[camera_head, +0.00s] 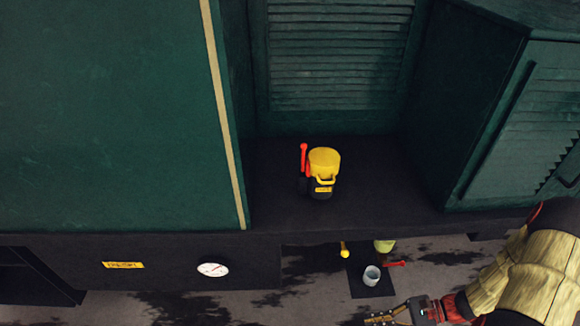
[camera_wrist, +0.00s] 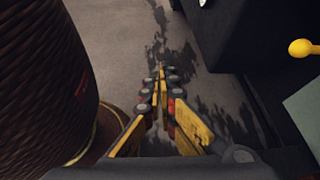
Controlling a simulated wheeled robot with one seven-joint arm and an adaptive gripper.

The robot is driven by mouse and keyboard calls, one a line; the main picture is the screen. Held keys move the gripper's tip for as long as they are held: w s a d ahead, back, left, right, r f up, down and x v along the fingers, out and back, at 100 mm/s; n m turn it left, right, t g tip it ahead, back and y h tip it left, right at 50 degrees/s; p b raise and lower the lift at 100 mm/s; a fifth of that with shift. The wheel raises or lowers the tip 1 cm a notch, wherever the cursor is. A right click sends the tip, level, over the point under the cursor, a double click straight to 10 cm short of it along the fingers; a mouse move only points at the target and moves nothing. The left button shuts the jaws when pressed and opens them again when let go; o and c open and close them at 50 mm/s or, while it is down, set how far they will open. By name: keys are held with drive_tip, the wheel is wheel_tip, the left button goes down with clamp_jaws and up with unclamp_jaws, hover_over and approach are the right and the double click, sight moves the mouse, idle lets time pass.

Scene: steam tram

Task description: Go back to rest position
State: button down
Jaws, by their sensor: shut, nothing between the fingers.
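My gripper (camera_head: 385,317) shows at the bottom right of the head view, at the end of my arm in its pale ribbed sleeve. In the wrist view my gripper (camera_wrist: 161,73) has its yellow fingers drawn together at the tips with nothing between them. It points over the stained grey floor (camera_wrist: 125,35) and touches nothing that I can see.
A yellow and black container (camera_head: 323,165) with a red handle stands on the dark ledge (camera_head: 270,205). Below it are a yellow knob (camera_head: 345,253), a grey cup (camera_head: 371,275) and a red-handled item (camera_head: 396,264). A round gauge (camera_head: 213,270) is on the panel. Green cabinets (camera_head: 110,110) stand behind.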

wheel_tip(320, 180, up, 22)
drive_tip(key=s+d+n+g+h, duration=0.1)
drive_tip(key=s+d+n+h, duration=0.15)
drive_tip(key=n+h, duration=0.95)
drive_tip(key=a+r+n+t, duration=0.2)
drive_tip(key=a+r+t, duration=0.1)
drive_tip(key=r, duration=0.5)
drive_tip(key=s+a+r+n+t+h, duration=0.1)
drive_tip(key=a+r+n+t, duration=0.2)
drive_tip(key=r, duration=0.6)
drive_tip(key=shift+s+a+p, duration=0.3)
drive_tip(key=shift+a+p, duration=0.1)
drive_tip(key=shift+a, duration=0.8)
